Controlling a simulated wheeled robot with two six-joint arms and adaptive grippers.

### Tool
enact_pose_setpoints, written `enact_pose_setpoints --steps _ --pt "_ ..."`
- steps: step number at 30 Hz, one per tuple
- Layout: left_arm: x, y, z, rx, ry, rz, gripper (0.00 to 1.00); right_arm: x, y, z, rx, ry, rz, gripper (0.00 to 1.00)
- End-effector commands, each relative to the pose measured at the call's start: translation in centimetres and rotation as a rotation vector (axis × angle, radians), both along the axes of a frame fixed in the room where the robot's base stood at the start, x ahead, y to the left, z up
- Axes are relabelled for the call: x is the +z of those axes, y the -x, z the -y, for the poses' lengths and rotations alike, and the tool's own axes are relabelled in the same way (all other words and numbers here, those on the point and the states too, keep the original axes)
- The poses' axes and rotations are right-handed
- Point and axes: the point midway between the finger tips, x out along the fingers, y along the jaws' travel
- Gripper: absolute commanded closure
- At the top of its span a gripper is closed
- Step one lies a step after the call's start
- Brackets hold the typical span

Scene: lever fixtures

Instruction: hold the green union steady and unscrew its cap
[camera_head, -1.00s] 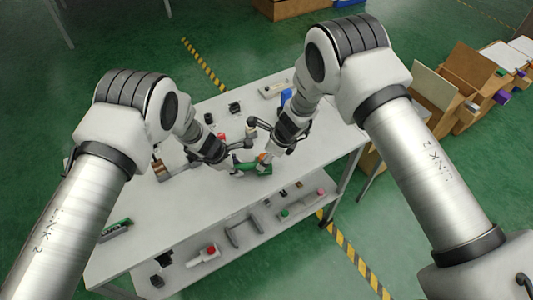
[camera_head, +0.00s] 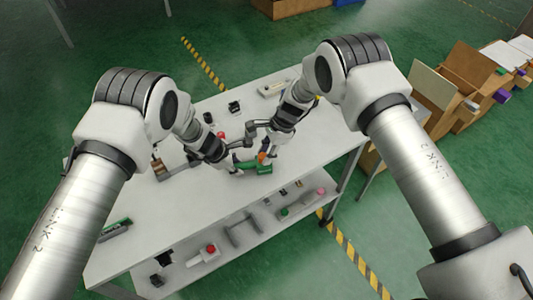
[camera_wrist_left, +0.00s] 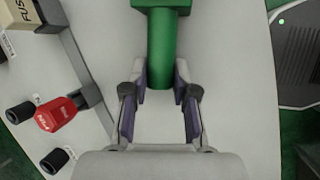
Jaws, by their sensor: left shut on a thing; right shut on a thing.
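The green union (camera_head: 264,169) sits at the table's front edge in the head view; an orange part, its cap (camera_head: 262,157), shows just above it. My left gripper (camera_head: 237,170) is shut on the union's left end. In the left wrist view its fingers (camera_wrist_left: 163,95) lie on both sides of the green pipe end (camera_wrist_left: 161,55). My right gripper (camera_head: 267,152) comes down from above and is shut on the cap. Its fingertips are small and partly hidden, so the exact contact is hard to see.
On the table (camera_head: 150,205) are a grey lever with a brown block (camera_head: 160,168) and a black block (camera_head: 234,107). The left wrist view shows a red part (camera_wrist_left: 57,114) and a FUSE box (camera_wrist_left: 36,14). The lower shelf holds a grey handle (camera_head: 243,230) and a red-topped part (camera_head: 205,254).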

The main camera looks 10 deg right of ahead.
Motion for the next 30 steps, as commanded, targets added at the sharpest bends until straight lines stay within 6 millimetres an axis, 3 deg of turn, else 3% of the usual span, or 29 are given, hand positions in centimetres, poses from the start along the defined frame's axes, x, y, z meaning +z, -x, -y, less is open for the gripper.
enact_pose_setpoints --steps 30 --pt "-0.1 0.0 -0.1 0.001 -0.001 0.000 1.00 2.0 0.0 0.0 -0.004 0.001 0.000 1.00"
